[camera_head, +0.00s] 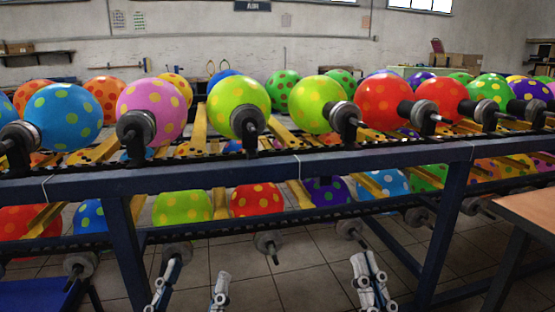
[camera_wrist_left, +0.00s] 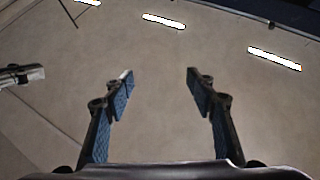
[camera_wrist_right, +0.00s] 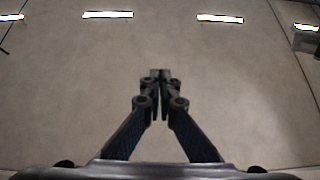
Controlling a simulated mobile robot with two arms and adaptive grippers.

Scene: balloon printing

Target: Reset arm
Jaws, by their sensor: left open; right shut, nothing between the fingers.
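My left gripper (camera_head: 192,284) is at the bottom of the head view, in front of the rack, with its two fingers wide apart. In the left wrist view the left gripper (camera_wrist_left: 160,77) is open and empty, facing a plain surface with bright lights. My right gripper (camera_head: 368,272) is at the bottom right of centre in the head view, its fingers together. In the right wrist view the right gripper (camera_wrist_right: 160,74) is shut with nothing between its fingertips. Neither gripper touches a balloon or the rack.
A dark blue rack (camera_head: 262,177) spans the view, with dotted balloons on two levels, such as a pink one (camera_head: 153,105) and a red one (camera_head: 383,100). Round black holders stick out from it. A wooden table (camera_head: 530,210) stands at right, a blue surface (camera_head: 38,296) at lower left.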

